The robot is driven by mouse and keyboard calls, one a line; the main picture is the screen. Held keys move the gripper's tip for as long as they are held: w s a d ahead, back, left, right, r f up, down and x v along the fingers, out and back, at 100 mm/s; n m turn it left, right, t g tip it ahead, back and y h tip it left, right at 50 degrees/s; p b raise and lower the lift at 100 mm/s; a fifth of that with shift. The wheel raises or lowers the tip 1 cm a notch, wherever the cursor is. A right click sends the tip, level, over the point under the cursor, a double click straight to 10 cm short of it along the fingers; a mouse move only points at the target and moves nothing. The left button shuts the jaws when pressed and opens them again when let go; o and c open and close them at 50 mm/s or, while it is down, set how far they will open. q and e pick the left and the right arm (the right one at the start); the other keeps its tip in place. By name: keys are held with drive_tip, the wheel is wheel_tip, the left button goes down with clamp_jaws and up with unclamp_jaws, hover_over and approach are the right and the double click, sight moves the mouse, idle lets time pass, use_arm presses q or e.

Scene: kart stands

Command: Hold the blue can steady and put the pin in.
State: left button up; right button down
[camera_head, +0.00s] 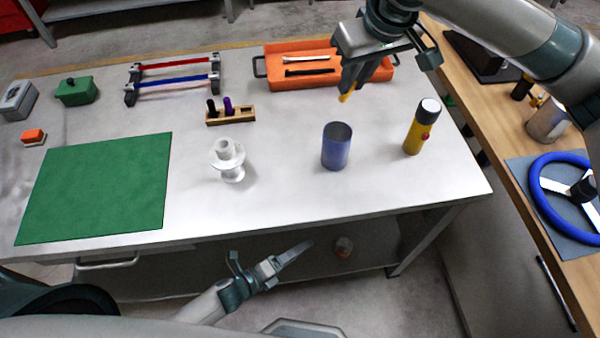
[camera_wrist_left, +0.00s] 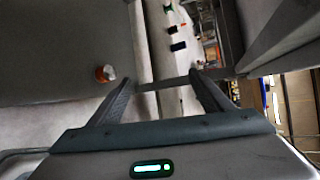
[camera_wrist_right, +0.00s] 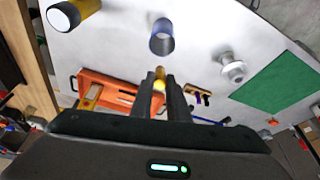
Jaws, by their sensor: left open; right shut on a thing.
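The blue can (camera_head: 335,150) stands upright and open-topped near the front right of the grey table. It also shows in the right wrist view (camera_wrist_right: 161,42). My right gripper (camera_head: 355,84) is shut on a yellow pin (camera_head: 347,97), which points down above and behind the can, apart from it. The pin's end (camera_wrist_right: 159,76) shows between the fingers in the right wrist view. My left gripper (camera_head: 296,252) is open and empty, low in front of the table edge, well away from the can. Its spread fingers show in the left wrist view (camera_wrist_left: 162,84).
A yellow flashlight (camera_head: 421,128) stands right of the can, and a white spool-like part (camera_head: 229,160) stands left. An orange tray (camera_head: 300,78) lies behind. A green mat (camera_head: 95,190) covers the left. The table's front edge lies between my left gripper and the can.

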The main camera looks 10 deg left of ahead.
use_arm(q)
drive_tip(key=s+d+r+m+g+h, duration=0.1)
drive_tip(key=s+d+r+m+h, duration=0.1)
drive_tip(key=d+r+m, duration=0.35)
drive_tip(key=s+d+r+m+g+h, duration=0.1)
drive_tip(key=d+r+m+h, duration=0.15)
drive_tip(key=r+m, duration=0.6)
drive_tip(key=s+d+r+m+g+h, duration=0.1)
drive_tip(key=s+d+r+m+h, duration=0.15)
drive_tip(key=r, duration=0.75)
drive_tip(key=n+t+y, duration=0.2)
drive_tip(key=t+y, duration=0.4)
drive_tip(key=t, duration=0.1)
approach(327, 152)
drive_tip(key=shift+w+d+f, duration=0.25)
drive_tip(key=shift+w+f, duration=0.05)
drive_tip(key=shift+w, duration=0.2)
drive_tip(key=shift+w+d, duration=0.1)
drive_tip(key=shift+x, duration=5.9)
drive_tip(key=shift+r, duration=0.1)
drive_tip(key=shift+c, duration=0.2)
drive_tip(key=c, duration=1.1)
